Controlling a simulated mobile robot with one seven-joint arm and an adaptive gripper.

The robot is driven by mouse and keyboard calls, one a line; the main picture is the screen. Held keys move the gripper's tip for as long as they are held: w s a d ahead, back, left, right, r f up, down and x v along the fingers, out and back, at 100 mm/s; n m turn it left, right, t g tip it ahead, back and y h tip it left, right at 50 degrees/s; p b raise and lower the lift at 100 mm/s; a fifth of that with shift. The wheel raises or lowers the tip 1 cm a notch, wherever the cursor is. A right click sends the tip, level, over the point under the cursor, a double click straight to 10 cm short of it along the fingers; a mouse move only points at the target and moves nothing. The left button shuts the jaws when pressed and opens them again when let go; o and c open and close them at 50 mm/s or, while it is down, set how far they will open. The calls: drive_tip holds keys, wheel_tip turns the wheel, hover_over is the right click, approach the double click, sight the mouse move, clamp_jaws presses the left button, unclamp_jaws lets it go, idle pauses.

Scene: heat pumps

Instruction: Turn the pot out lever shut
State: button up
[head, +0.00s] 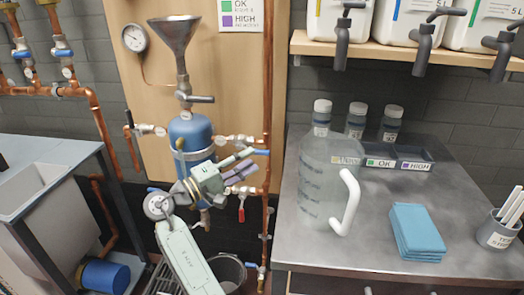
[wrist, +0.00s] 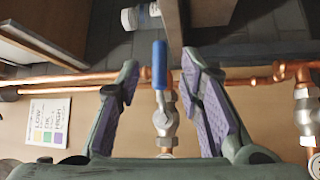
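The blue pot (head: 190,135) stands upright on the wooden board below a metal funnel (head: 175,45). My gripper (head: 245,165) is at the pipework right of the pot, with its fingers apart. A blue lever tip (head: 262,152) shows just beyond the fingers. In the wrist view, my open gripper (wrist: 160,65) has the blue lever (wrist: 159,62) between its purple-padded fingers, with visible gaps on both sides. The lever points up the picture, roughly in line with its metal valve body (wrist: 167,118) and across the copper pipe. I see no label saying which lever is pot out.
A red-handled valve (head: 241,212) hangs below my gripper. A vertical copper pipe (head: 266,100) runs close by. A bucket (head: 228,272) stands below. To the right, a steel counter (head: 310,240) holds a clear jug (head: 325,180) and folded blue cloths (head: 418,230).

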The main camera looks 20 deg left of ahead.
sight(259, 154)
drive_tip(key=shift+p+x, duration=0.45)
drive_tip(key=shift+x, duration=2.35)
drive_tip(key=shift+c, duration=0.4)
clamp_jaws()
